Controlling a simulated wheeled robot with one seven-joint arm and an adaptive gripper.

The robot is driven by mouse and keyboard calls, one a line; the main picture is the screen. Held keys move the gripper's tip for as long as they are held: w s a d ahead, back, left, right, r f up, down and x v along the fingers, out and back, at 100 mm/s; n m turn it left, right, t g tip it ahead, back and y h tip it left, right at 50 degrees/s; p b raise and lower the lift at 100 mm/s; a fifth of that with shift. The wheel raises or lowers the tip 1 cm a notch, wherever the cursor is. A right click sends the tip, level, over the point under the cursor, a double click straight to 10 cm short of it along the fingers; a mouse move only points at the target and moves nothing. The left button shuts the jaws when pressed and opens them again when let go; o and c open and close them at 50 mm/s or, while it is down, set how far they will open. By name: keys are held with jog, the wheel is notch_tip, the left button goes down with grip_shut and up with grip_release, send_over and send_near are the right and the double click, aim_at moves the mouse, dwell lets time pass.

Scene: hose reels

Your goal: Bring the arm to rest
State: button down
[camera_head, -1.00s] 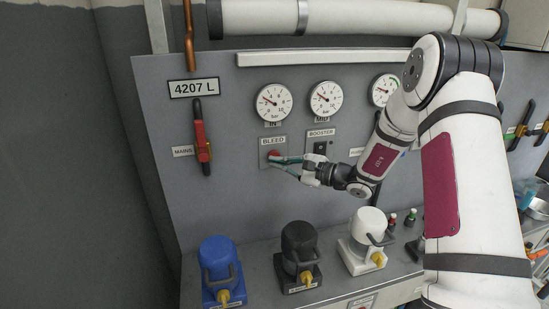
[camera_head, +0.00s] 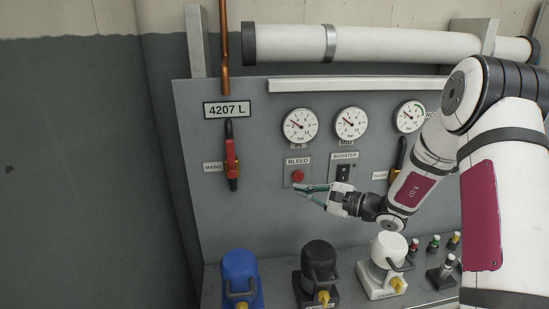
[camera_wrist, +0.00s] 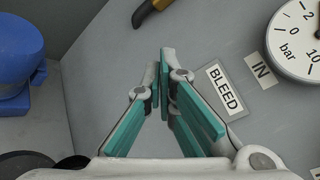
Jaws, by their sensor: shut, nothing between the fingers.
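My arm (camera_head: 437,150) reaches in from the right, its forearm slanting down and left with a dark red patch on it. My gripper (camera_head: 299,190) has green-padded fingers and is at the panel's middle, just below the red BLEED button (camera_head: 298,176). In the wrist view the two fingers (camera_wrist: 166,85) lean together at the tips with nothing held between them. The BLEED label (camera_wrist: 224,90) lies right of the fingers there, and the red button is not visible in that view. I cannot tell the exact gap between fingertips and panel.
The grey panel (camera_head: 260,225) carries gauges (camera_head: 300,126), a BOOSTER switch (camera_head: 343,172) and a red MAINS lever (camera_head: 231,160). Blue (camera_head: 240,272), black (camera_head: 318,265) and white (camera_head: 388,250) pump-like units stand on the ledge below my gripper. Open space lies left of the panel.

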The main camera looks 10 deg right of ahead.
jog(key=s+a+r+n+g+h, duration=0.1)
jog(key=s+a+r+n+g, duration=0.4)
jog(key=s, duration=0.5)
jog(key=s+a+r+n+g+h, duration=0.2)
jog(key=s+a+r+n+g, duration=0.25)
jog(key=s, duration=0.45)
jog(key=s+d+r+n+t+h, duration=0.2)
jog(key=s+d+h, duration=0.3)
jog(key=s, duration=0.3)
jog(key=s+d+r+n+t+h, duration=0.2)
jog(key=s+d+r+n+h, duration=0.1)
jog(key=s, duration=0.5)
jog(key=d+n+h, duration=0.1)
jog(key=d, duration=0.1)
jog(key=shift+s+d+r+n+h+b, duration=0.25)
jog(key=shift+s+d+n+h+b, duration=0.1)
jog(key=shift+s+h, duration=0.05)
